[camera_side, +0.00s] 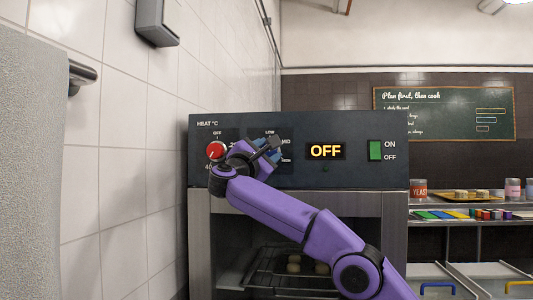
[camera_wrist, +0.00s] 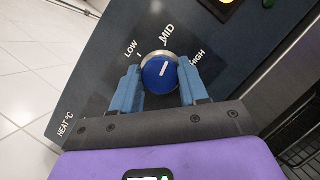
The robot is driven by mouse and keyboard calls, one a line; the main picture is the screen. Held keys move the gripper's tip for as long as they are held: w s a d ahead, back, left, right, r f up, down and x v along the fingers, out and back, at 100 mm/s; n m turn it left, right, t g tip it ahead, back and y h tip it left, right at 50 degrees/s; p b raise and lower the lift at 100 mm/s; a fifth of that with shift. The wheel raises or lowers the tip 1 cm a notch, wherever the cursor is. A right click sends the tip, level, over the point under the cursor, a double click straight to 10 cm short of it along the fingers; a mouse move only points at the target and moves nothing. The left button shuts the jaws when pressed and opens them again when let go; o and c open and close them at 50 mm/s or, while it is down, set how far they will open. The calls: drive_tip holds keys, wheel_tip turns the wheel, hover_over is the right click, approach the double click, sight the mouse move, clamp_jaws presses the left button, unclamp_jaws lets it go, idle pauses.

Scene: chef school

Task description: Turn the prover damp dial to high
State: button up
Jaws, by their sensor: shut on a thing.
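The damp dial (camera_wrist: 158,76) is a round blue knob with a white pointer line and a metal collar. In the wrist view, LOW, MID and HIGH (camera_wrist: 198,58) are printed around it. The pointer slants up and right, roughly between MID and HIGH; I cannot tell its exact setting. My gripper (camera_wrist: 160,67) has its blue fingers on either side of the dial and is shut on it. In the side view my gripper (camera_side: 270,149) is at the oven panel (camera_side: 300,173) and hides most of the dial.
A red heat dial (camera_side: 215,150) sits close on the left. Right of my gripper are an OFF display (camera_side: 325,151) and a green switch (camera_side: 375,150). Below is the prover opening with a wire rack (camera_side: 275,277). A tiled wall (camera_side: 120,150) stands on the left.

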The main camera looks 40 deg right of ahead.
drive_tip(key=shift+f+m+g, duration=0.1)
drive_tip(key=shift+m+g, duration=0.3)
drive_tip(key=shift+m, duration=0.4)
drive_tip(key=o, duration=1.1)
drive_tip(key=shift+c, duration=0.2)
drive_tip(key=shift+a, duration=0.1)
drive_tip(key=v, duration=1.7)
drive_tip(key=shift+s, duration=0.2)
drive_tip(key=shift+a, duration=0.1)
